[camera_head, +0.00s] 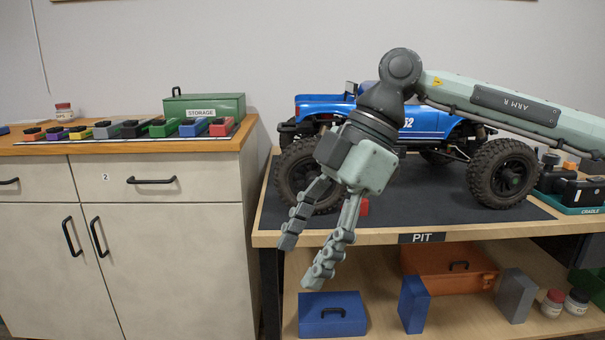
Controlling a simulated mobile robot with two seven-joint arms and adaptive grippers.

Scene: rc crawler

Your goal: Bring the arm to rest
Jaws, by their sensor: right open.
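My right arm (520,107) comes in from the right and reaches across in front of the blue crawler truck (325,104). My right gripper (304,262) hangs down and left, in front of the truck's front wheel and the table's front edge. Its two fingers are apart with nothing between them. The arm and gripper hide the middle of the truck and part of the front wheel. My left gripper does not show.
The pit table (480,231) carries the truck on a dark mat, a small red block (362,207) and a cradle (590,210). Its lower shelf holds a blue box (332,315) and an orange case (425,279). A cabinet (140,240) with several coloured blocks and a storage box (205,106) stands left.

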